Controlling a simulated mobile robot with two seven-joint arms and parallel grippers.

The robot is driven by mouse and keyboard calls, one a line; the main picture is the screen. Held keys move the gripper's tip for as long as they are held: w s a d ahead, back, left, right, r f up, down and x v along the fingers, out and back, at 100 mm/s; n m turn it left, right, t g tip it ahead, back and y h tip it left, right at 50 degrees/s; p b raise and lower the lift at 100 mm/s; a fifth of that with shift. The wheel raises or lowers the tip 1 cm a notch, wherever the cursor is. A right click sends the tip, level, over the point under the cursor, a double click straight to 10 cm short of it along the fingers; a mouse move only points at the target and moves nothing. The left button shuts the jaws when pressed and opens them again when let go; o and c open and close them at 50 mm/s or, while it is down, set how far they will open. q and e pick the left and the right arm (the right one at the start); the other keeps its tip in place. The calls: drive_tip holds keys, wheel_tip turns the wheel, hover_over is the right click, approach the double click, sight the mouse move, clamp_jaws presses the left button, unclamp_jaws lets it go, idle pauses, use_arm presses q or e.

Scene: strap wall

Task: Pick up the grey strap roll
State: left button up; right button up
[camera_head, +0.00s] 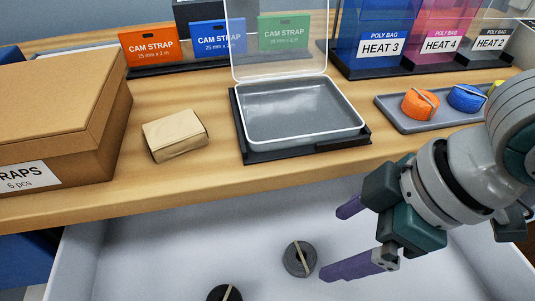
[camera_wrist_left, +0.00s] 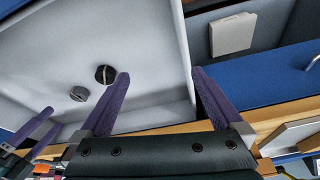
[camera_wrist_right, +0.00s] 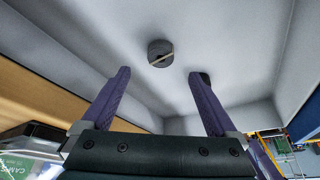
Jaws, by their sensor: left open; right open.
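The grey strap roll (camera_head: 299,259) lies in the open white drawer (camera_head: 150,255). It also shows in the right wrist view (camera_wrist_right: 160,53) and the left wrist view (camera_wrist_left: 78,94). A black strap roll (camera_head: 225,293) lies nearby, cut off by the lower edge of the head view. My right gripper (camera_head: 331,242) is open and empty, its purple fingers just right of the grey roll. In the right wrist view, the grey roll shows beyond the gap between the fingers. My left gripper (camera_wrist_left: 160,73) is open and empty; it is outside the head view.
The wooden counter (camera_head: 200,185) edge overhangs the drawer. On it are a cardboard box (camera_head: 60,110), a small tan carton (camera_head: 175,136), an open clear-lidded case (camera_head: 300,110) and a grey tray (camera_head: 400,122) with orange and blue rolls. The drawer floor around the rolls is clear.

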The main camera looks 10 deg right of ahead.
sight(301, 256)
drive_tip(key=b+x, duration=0.1)
drive_tip(key=x, duration=0.3)
drive_tip(key=shift+f, duration=0.15)
drive_tip(key=b+x, duration=0.1)
drive_tip(key=x, duration=0.4)
drive_tip(key=shift+a+b, duration=0.3)
drive_tip(key=shift+b, duration=0.1)
drive_tip(key=c, duration=1.4)
drive_tip(key=shift+c, duration=0.2)
drive_tip(key=shift+r, duration=0.25)
